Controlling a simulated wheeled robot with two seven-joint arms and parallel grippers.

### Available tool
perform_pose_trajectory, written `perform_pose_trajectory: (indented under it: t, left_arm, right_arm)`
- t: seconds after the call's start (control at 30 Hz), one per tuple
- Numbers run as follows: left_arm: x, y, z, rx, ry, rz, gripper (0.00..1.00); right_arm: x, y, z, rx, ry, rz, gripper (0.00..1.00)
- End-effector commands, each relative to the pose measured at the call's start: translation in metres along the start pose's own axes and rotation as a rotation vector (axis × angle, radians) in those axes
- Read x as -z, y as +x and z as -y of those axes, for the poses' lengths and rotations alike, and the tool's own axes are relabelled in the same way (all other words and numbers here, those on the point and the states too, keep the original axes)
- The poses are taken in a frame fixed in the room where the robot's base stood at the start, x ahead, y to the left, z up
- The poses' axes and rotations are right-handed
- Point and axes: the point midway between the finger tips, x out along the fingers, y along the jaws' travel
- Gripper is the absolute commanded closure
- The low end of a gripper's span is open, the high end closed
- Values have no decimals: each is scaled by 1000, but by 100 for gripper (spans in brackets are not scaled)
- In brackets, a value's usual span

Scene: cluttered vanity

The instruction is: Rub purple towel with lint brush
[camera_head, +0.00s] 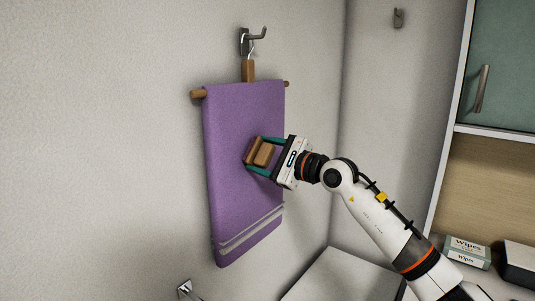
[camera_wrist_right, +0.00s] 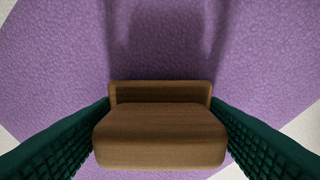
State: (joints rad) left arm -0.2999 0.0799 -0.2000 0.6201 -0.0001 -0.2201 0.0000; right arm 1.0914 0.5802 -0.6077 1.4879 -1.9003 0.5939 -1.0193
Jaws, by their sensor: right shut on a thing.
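The purple towel (camera_head: 235,185) hangs from a wooden hanger (camera_head: 248,72) on a wall hook and has pale stripes near its bottom. My right gripper (camera_head: 258,156) is shut on the wooden lint brush (camera_head: 264,154), in front of the middle of the towel. In the right wrist view the brush (camera_wrist_right: 160,135) sits between the two green fingers, with the towel (camera_wrist_right: 160,40) filling most of the background. The brush's far face is at or very near the cloth; I cannot tell if it touches. My left gripper is not in view.
A wall hook (camera_head: 250,40) holds the hanger, and a second hook (camera_head: 398,18) is empty. A wipes box (camera_head: 466,253) and a dark box (camera_head: 518,262) stand at the lower right, below a green cabinet door (camera_head: 505,70). The wall left of the towel is clear.

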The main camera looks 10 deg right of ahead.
Motion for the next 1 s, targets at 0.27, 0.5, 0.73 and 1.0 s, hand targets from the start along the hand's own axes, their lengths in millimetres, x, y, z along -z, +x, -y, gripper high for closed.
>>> perform_pose_trajectory:
  t: [0.27,0.5,0.73,1.0]
  left_arm:
    - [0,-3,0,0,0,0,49]
    - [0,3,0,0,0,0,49]
    - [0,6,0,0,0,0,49]
    - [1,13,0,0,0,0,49]
  right_arm:
    - [11,0,10,2,-1,-2,63]
    - [3,0,4,0,0,1,63]
    - [-3,0,-2,0,0,1,63]
    - [-14,1,-11,-1,0,2,63]
